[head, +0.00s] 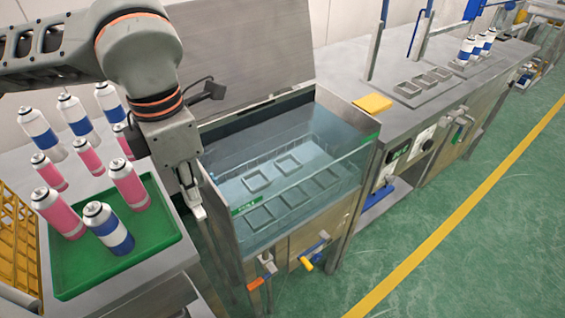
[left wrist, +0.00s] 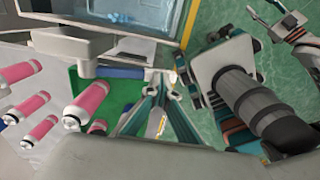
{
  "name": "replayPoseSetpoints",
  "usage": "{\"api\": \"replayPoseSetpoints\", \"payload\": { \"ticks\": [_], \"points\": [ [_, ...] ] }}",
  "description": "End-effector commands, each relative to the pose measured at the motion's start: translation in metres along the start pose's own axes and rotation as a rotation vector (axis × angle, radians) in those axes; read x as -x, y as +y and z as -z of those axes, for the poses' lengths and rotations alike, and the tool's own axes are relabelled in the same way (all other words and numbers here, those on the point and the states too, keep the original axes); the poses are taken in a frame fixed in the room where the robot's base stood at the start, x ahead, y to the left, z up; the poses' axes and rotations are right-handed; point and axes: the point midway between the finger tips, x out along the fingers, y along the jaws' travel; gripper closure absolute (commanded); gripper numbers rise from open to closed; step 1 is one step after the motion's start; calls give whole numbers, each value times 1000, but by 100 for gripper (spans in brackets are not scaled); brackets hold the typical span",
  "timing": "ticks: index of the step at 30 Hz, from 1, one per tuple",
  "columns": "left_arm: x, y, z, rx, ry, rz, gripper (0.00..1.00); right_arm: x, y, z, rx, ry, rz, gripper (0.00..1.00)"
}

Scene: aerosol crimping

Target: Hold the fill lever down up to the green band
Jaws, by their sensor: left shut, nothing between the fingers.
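My left gripper (head: 196,203) points down beside the left wall of the water bath in the head view. Its fingers are shut with nothing between them. I cannot single out the fill lever or its green band with certainty. A blue bent handle (head: 419,30) rises at the back station, far to the right of my left gripper. Low on the bath's front are an orange handle (head: 256,284) and a yellow handle (head: 306,263), both apart from the gripper. My right gripper does not show in the head view.
The water bath (head: 368,165) holds square frames under water. A green tray (head: 68,279) with pink and blue-banded cans stands at left, close to my left arm. A yellow pad (head: 372,103) lies on the bench. Green floor (head: 450,255) is clear at right.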

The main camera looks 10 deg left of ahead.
Motion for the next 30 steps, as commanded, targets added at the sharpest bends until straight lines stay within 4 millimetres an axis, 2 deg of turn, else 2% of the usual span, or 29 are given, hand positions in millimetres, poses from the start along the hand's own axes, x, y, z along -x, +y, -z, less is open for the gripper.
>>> {"api": "replayPoseSetpoints", "payload": {
  "ticks": [17,30],
  "points": [
    [0,0,0,0,1,0,100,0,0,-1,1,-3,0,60],
    [19,-3,0,0,-1,-1,100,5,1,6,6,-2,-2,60]
  ]
}}
